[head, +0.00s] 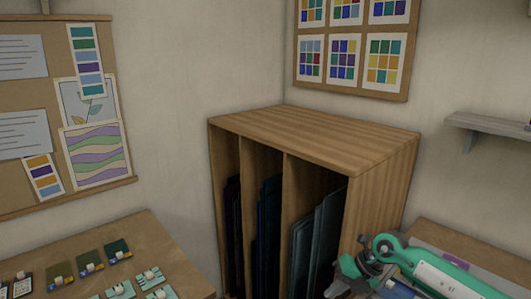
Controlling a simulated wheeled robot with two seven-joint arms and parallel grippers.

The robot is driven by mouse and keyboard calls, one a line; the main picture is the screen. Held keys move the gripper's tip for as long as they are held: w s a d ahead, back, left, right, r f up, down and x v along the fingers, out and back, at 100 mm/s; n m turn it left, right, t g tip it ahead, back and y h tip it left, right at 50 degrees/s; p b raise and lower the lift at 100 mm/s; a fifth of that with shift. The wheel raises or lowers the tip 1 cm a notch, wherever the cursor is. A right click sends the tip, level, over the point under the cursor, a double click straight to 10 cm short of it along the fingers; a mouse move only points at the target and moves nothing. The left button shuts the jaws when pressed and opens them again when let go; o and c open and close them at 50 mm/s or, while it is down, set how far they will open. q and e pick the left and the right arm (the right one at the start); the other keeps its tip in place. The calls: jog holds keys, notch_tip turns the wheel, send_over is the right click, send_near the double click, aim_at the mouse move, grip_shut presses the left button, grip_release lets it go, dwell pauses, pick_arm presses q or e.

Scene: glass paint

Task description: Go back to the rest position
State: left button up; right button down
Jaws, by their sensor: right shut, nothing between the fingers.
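My right gripper (354,268) shows at the lower right, at the end of my teal and white arm. It is shut with nothing in it. It is in front of the right part of the wooden rack, and I cannot tell how far apart they are. My left gripper is not in view.
A wooden rack (310,135) with upright dark and teal sheets stands in the corner. A table (145,235) at the lower left holds several small coloured tiles. Another table (465,238) is at the lower right. A shelf (490,125) juts from the right wall. Boards hang on the walls.

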jog(key=s+a+r+m+t+y, duration=0.1)
jog(key=s+a+r+y, duration=0.1)
jog(key=a+y, duration=0.35)
jog(key=s+a+r+t+y, duration=0.1)
jog(key=s+a+r+y, duration=0.15)
jog(key=a, duration=0.55)
notch_tip(320, 180, up, 7)
jog(key=m+t+y, duration=0.2)
jog(key=m+t, duration=0.8)
jog(key=s+d+f+m+t+h, duration=0.1)
jog(key=s+d+f+m+h, duration=0.2)
jog(key=d+f+m+h, duration=0.55)
jog(key=s+d+f+m+t+h, duration=0.25)
jog(key=d+m+h, duration=0.25)
jog(key=m+h, duration=0.45)
jog(key=s+d+f+m+g, duration=0.15)
jog(key=s+f+g, duration=0.25)
jog(key=s, duration=0.4)
jog(key=s+d+f+m+g+y, duration=0.1)
jog(key=s+f+m+g, duration=0.1)
jog(key=s+f+g, duration=0.45)
jog(key=s+d+f+m+g, duration=0.2)
jog(key=s+f+g, duration=0.1)
jog(key=s, duration=0.7)
notch_tip(320, 180, down, 31)
jog(key=s+d+f+g, duration=0.2)
jog(key=s+d+f, duration=0.1)
jog(key=s+f, duration=1.6)
jog(key=shift+f+n, duration=0.3)
jog(key=shift+n, duration=0.15)
